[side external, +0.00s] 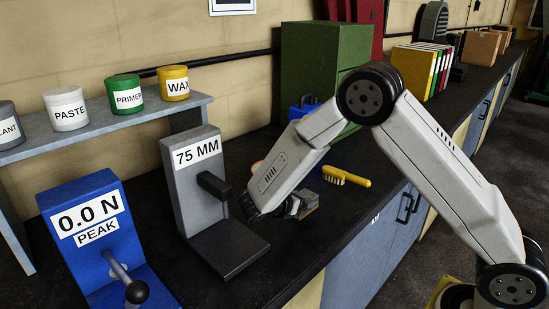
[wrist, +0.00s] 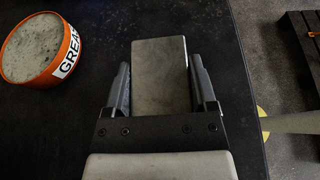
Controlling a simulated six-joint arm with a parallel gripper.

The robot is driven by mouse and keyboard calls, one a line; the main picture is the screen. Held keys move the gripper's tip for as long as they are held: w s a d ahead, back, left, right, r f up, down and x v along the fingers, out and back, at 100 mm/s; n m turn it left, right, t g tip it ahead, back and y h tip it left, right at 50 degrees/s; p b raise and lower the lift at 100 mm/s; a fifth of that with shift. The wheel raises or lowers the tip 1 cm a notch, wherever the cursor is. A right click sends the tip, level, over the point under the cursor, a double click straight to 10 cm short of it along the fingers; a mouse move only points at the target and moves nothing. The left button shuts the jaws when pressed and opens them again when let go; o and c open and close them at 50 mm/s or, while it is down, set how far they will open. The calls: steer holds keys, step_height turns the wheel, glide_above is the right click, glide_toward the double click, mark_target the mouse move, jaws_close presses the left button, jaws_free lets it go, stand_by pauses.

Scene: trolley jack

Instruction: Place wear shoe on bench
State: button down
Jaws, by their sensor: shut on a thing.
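The wear shoe is a plain grey rectangular block (wrist: 160,62), seen between the two dark fingers of my gripper (wrist: 162,85) in the wrist view. The fingers are shut on its sides and its far end sticks out past them. In the side view my gripper (side external: 284,208) is low over the black bench top (side external: 225,287), right of the 75 MM stand. Only a small part of the block (side external: 308,212) shows there. I cannot tell whether the block touches the bench.
An orange GREASE tin (wrist: 42,50) stands left of my gripper in the wrist view. A yellow brush (side external: 347,177) lies behind it. The grey 75 MM stand (side external: 190,180) and blue force gauge (side external: 90,225) stand left. The bench's front edge is close on the right.

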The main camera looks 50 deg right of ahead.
steer(key=shift+w+f, duration=0.3)
steer(key=shift+f, duration=1.35)
jaws_free()
steer(key=shift+s+f, duration=0.1)
steer(key=shift+f, duration=0.1)
steer(key=shift+a+r, duration=0.1)
steer(key=shift+r, duration=0.1)
steer(key=v, duration=1.1)
steer(key=shift+a, duration=0.35)
